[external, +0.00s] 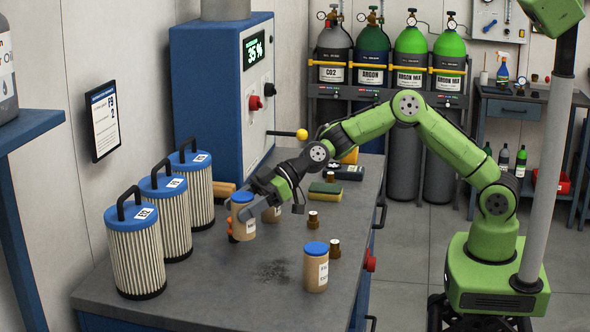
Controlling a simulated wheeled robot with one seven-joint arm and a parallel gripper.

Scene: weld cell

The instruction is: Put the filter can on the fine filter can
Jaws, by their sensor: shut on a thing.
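My gripper (236,219) is shut on a tan can with a blue lid (244,230), taken to be the filter can, over the left part of the grey bench top. The can is upright; I cannot tell whether its base touches the bench. Another tan can with a blue lid (316,272) stands upright at the front right of the bench, apart from my gripper. The labels are too small to read surely, so I cannot tell which is the fine filter can.
Several large pleated filters with black handles (137,255) line the bench's left side. A blue cabinet (215,95) stands at the back. A dark smudge (275,271) marks the clear front middle.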

